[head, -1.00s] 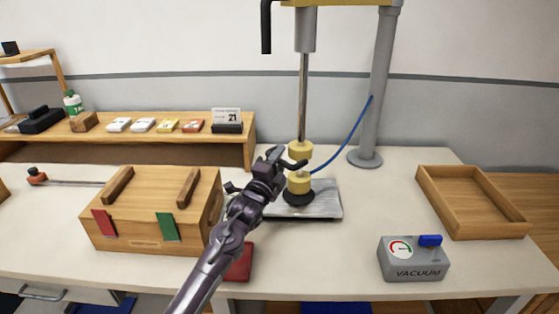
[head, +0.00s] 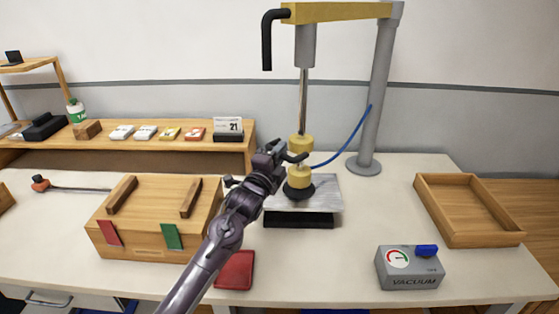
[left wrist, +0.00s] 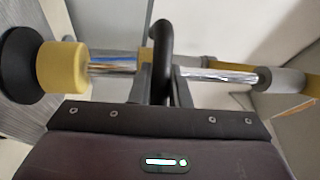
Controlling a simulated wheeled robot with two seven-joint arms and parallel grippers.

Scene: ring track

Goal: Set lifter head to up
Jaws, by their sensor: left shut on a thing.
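The lifter head (head: 299,180) is a yellow cylinder with a black suction cup, hanging on a chrome rod below a yellow boom (head: 340,12). Its cup rests on a flat metal plate (head: 325,194). The plate is above a dark area, apparently raised clear of what lies under it. My left gripper (head: 284,156) is shut at the lifter's black handle, beside the rod. In the left wrist view, the black curved handle (left wrist: 161,50) sits between my fingers, with the yellow head (left wrist: 62,67) and black cup (left wrist: 20,65) at left. My right gripper is not in view.
A wooden box (head: 150,238) with red and green tabs is left of my arm. A red pad (head: 234,270) lies in front. A grey vacuum unit (head: 408,275) and wooden tray (head: 470,240) are at right. A grey post (head: 377,100) and blue hose (head: 350,136) stand behind.

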